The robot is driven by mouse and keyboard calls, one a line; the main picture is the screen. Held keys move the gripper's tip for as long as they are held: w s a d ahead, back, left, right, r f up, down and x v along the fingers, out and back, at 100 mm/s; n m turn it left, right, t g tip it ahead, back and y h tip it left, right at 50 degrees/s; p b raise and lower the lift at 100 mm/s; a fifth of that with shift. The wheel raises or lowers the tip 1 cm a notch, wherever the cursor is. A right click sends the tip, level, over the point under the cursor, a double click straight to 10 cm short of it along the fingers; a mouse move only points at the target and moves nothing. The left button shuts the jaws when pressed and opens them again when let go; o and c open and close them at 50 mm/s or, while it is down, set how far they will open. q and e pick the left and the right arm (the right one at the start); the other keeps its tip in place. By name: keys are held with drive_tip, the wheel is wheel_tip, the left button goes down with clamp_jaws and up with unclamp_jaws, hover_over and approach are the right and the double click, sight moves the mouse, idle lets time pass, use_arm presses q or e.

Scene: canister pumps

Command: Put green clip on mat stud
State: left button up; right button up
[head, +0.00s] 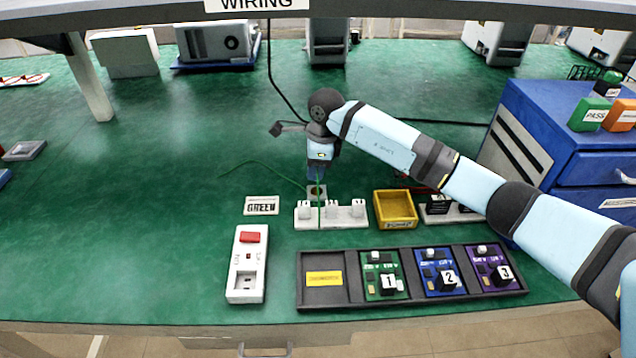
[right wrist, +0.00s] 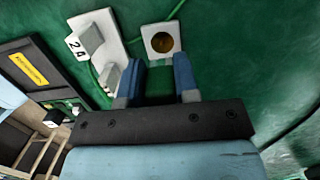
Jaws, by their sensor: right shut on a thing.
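My right gripper (head: 317,176) points down over the middle of the green table. In the right wrist view its blue fingers (right wrist: 160,85) are shut on the green clip (right wrist: 160,88). A thin green wire (head: 262,165) runs left across the table, and green wire also passes over the white block below the gripper. A pale square plate with a round brass stud (right wrist: 162,42) lies just beyond the fingertips. The clip looks apart from the stud. In the head view the plate (head: 317,194) is partly hidden by the gripper. My left gripper is out of view.
A white block with posts (head: 332,222) stands just in front of the plate. Beside it are a yellow bin (head: 396,224) and a GREEN label (head: 262,205). A dark tray (head: 325,298) with numbered modules lies nearer. A blue drawer cabinet (head: 530,125) stands right. The table's left is mostly clear.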

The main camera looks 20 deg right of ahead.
sight(316, 191)
wheel_tip(316, 191, down, 5)
drive_tip(key=shift+w+r+b, duration=0.1)
drive_tip(key=shift+r+b, duration=0.05)
drive_tip(key=shift+b, duration=0.75)
drive_tip(key=shift+d, duration=0.15)
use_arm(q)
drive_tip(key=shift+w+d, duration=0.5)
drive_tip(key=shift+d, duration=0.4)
use_arm(e)
drive_tip(key=shift+r, duration=0.15)
drive_tip(key=o, duration=0.9)
drive_tip(key=shift+f, duration=0.2)
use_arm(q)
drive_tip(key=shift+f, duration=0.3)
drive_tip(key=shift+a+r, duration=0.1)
use_arm(e)
drive_tip(key=shift+r, duration=0.15)
